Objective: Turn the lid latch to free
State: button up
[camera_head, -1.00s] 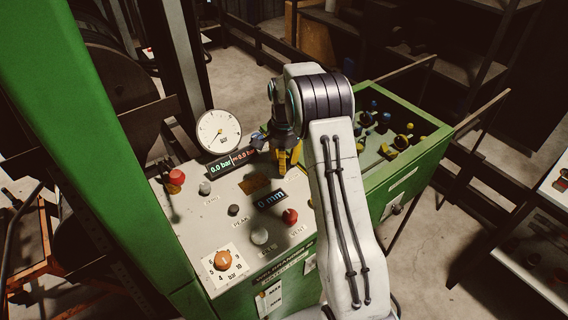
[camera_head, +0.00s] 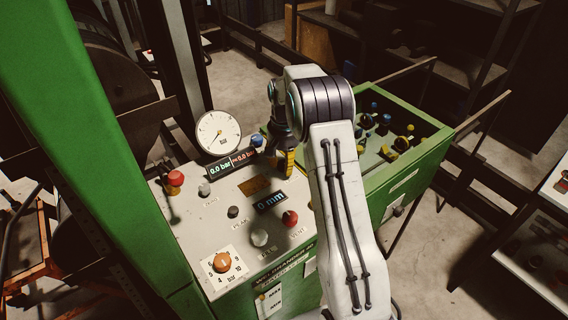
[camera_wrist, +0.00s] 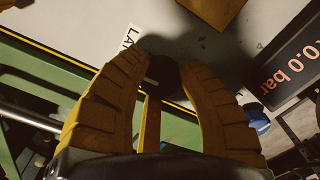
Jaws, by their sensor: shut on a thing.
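The lid latch is a dark round knob (camera_wrist: 163,74) in the wrist view, on the pale panel beside a partly hidden label starting "LA". A yellow bar shows below the knob between my fingers; I cannot tell whether it belongs to the latch. My gripper (camera_wrist: 163,72) has its yellow ribbed fingers on both sides of the knob, shut on it. In the head view my gripper (camera_head: 287,168) reaches down to the panel's far right edge and hides the latch.
The panel (camera_head: 215,215) carries a pressure gauge (camera_head: 218,132), displays, a red knob (camera_head: 290,218), an orange knob (camera_head: 222,262) and a blue knob (camera_head: 257,140). An open green bin (camera_head: 405,175) with fittings stands to the right. A green column (camera_head: 75,130) rises at left.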

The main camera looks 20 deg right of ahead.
aim_at(284, 163)
jog(key=shift+s+f, duration=0.1)
jog(key=shift+f, duration=0.05)
jog(key=o, duration=1.2)
jog(key=shift+r, duration=0.2)
notch_tip(284, 163, up, 12)
jog(key=shift+f, duration=0.1)
dwell(0.4)
